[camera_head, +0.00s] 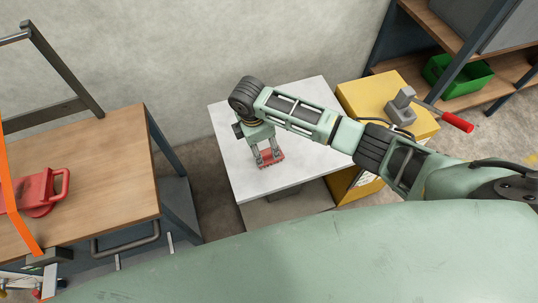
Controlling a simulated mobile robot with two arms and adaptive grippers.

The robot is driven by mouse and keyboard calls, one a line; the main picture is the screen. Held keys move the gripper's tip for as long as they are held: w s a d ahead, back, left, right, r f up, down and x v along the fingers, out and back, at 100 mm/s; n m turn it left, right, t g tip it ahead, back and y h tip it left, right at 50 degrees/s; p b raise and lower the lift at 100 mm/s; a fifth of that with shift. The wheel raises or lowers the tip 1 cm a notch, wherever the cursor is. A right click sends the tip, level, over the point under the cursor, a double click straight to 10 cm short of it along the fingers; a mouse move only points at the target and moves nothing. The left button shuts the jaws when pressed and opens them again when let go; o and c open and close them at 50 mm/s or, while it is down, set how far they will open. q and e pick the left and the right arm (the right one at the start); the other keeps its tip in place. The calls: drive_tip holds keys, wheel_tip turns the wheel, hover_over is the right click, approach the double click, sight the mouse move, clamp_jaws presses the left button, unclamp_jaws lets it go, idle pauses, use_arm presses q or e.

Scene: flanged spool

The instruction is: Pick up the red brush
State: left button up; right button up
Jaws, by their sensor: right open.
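The red brush (270,160) lies on the white table top, and only its small red block shows under my right gripper. My right gripper (267,153) points down over the brush, with its fingers apart and their tips at the brush. The fingers hide part of it, and I cannot tell whether they touch it. My left gripper is not in view.
The white table (302,103) is otherwise clear. A yellow cabinet (357,97) with a grey, red-handled tool (401,104) stands to its right. A wooden bench (108,150) at left holds a red handled object (36,196). A green bin (458,78) sits on the shelf.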

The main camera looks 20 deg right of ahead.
sight(268, 151)
drive_tip(key=shift+w+d+r, duration=0.1)
drive_tip(key=shift+w+d, duration=0.35)
drive_tip(key=shift+d, duration=0.1)
drive_tip(key=shift+w+d+f, duration=0.1)
drive_tip(key=shift+d+f, duration=0.05)
drive_tip(key=shift+f, duration=0.1)
drive_tip(key=f, duration=0.4)
drive_tip(key=d+f, duration=0.1)
drive_tip(key=f, duration=0.2)
drive_tip(key=shift+s, duration=0.35)
drive_tip(key=shift+c, duration=0.3)
drive_tip(key=c, duration=1.2)
drive_tip(key=shift+c, duration=0.2)
drive_tip(key=shift+r, duration=0.1)
